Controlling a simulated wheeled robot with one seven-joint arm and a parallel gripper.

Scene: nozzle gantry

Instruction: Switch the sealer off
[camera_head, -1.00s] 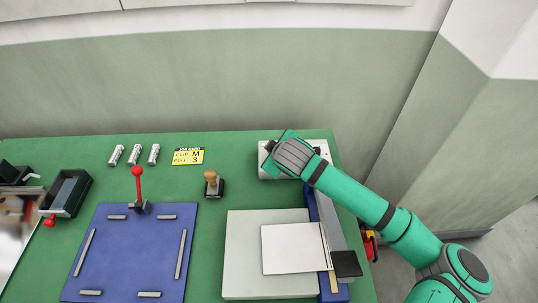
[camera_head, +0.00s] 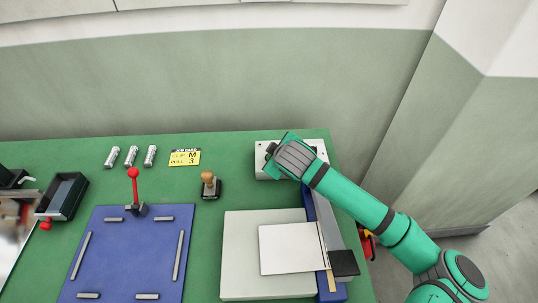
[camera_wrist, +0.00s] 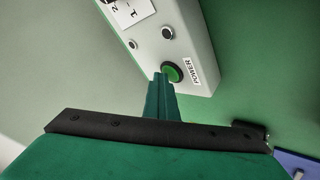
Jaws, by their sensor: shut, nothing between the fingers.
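A pale control box (camera_head: 262,170) stands at the back right of the green table, partly hidden by my arm in the head view. In the wrist view the box (camera_wrist: 200,45) shows a green round button (camera_wrist: 173,72) beside a POWER label (camera_wrist: 187,72), two small round fittings and a white label with numbers. My gripper (camera_wrist: 161,76) is shut and empty. Its fingertips are right at the edge of the green button; whether they touch it I cannot tell. In the head view my wrist hides the fingertips. A blue and grey bar device (camera_head: 322,235) stands in front of the box.
A white sheet (camera_head: 290,249) lies on a pale platform (camera_head: 240,275) left of the bar device. A stamp (camera_head: 210,186), a yellow card (camera_head: 185,157), several silver cylinders (camera_head: 130,156) and a blue board with a red-knobbed lever (camera_head: 133,175) are further left.

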